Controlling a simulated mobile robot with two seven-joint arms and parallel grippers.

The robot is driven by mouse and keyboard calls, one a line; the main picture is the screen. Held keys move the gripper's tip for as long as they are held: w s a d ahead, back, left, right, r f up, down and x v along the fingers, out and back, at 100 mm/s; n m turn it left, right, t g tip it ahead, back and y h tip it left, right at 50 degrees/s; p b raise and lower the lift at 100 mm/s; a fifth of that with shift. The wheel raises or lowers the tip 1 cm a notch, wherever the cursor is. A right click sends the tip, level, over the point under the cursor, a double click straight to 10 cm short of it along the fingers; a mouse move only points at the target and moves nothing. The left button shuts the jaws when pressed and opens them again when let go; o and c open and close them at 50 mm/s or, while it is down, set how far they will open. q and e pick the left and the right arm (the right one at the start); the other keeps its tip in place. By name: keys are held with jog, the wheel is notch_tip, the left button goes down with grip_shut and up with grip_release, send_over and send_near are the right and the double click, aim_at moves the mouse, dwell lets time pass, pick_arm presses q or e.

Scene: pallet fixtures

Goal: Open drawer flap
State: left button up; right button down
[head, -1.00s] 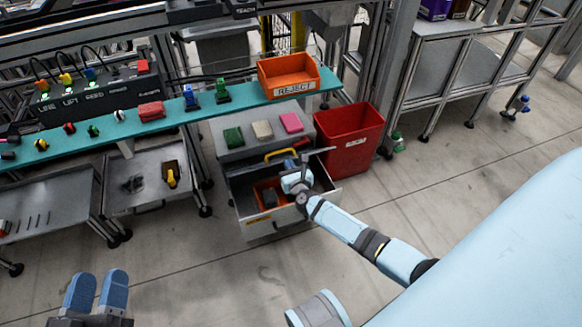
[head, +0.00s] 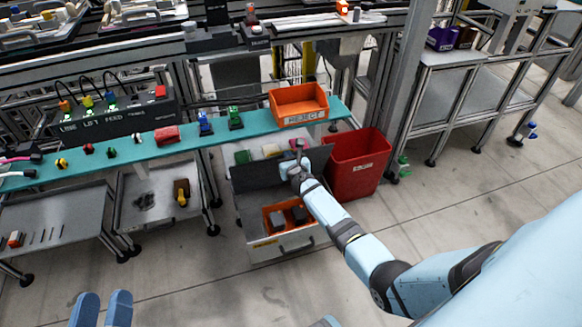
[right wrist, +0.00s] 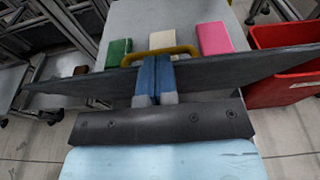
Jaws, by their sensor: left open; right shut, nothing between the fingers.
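The drawer (head: 262,251) of the grey cabinet is pulled out. Its dark grey flap (head: 262,174) stands tilted up at the back of the drawer, leaving the front part uncovered. In the right wrist view the flap (right wrist: 225,80) runs across the picture, with its yellow handle (right wrist: 182,50) beyond the fingers. My right gripper (head: 299,146) is at the flap's upper edge, right of its middle; its blue fingers (right wrist: 156,75) are shut together with nothing between them. My left gripper (head: 102,308) is open and empty at the lower left, far from the drawer.
An orange bin (head: 268,213) with dark parts lies in the drawer. Green, white and pink blocks (right wrist: 214,38) lie on the cabinet top. A red bin (head: 355,178) stands close to the right. A teal shelf (head: 105,158) runs above. Floor in front is clear.

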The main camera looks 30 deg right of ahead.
pick_arm(q)
jog(key=shift+r, duration=0.35)
pick_arm(e)
jog(key=shift+w+d, duration=0.15)
jog(key=shift+w, duration=0.45)
pick_arm(q)
jog(key=s+a+f+g+y+p, duration=0.1)
jog(key=a+f+g+y+p, duration=0.2)
jog(key=f, duration=0.6)
jog(key=shift+s+a+g+y+p, duration=0.15)
jog(key=shift+a+g+y+p, duration=0.15)
jog(key=shift+g+p, duration=0.55)
pick_arm(e)
jog(key=v, duration=1.2)
pick_arm(q)
jog(key=shift+f, duration=0.15)
pick_arm(e)
jog(key=shift+s, duration=0.1)
